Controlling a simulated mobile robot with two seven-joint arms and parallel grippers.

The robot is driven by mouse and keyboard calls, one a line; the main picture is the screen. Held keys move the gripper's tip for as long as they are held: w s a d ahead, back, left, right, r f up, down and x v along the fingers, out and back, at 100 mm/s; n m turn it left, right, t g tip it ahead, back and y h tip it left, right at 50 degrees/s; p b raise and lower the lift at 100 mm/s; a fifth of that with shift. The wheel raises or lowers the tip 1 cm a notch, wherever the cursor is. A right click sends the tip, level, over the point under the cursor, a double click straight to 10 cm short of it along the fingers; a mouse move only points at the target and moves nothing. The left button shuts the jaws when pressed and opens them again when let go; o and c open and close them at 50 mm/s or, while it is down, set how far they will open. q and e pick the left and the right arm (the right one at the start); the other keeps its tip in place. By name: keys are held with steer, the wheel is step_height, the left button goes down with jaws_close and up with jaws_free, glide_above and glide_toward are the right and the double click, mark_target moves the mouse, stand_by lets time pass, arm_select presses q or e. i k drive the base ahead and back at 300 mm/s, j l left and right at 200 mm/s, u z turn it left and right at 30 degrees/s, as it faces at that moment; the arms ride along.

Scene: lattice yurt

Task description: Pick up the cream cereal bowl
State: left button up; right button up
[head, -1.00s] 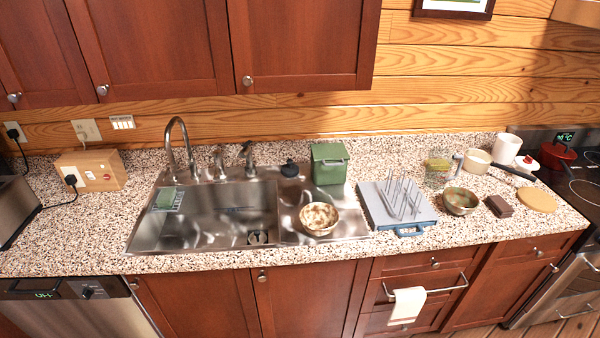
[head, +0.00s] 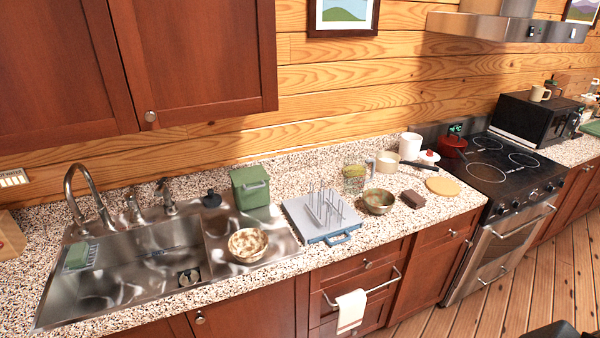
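A cream bowl with brown mottling (head: 247,245) stands upright on the steel drainboard, right of the sink basin. It looks empty. A second bowl, mottled green and brown (head: 378,202), stands on the counter to the right, beyond the dish rack. Neither of my grippers can be made out in the head view. A dark shape at the bottom right edge is too cut off to identify.
The sink (head: 130,268) with its tall faucet (head: 88,205) is at left. A green canister (head: 250,188) stands behind the cream bowl. A grey dish rack (head: 322,218) is to its right. A brown block (head: 412,199), a tan disc (head: 442,186) and the stove (head: 492,172) lie farther right.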

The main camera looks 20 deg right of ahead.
mark_target(246, 245)
steer(key=i+u, duration=0.15)
steer(key=i, duration=0.35)
steer(key=i+l+u, duration=0.15)
steer(key=i, duration=0.3)
steer(key=i+u, duration=0.15)
steer(key=i, duration=0.35)
steer(key=l, duration=0.05)
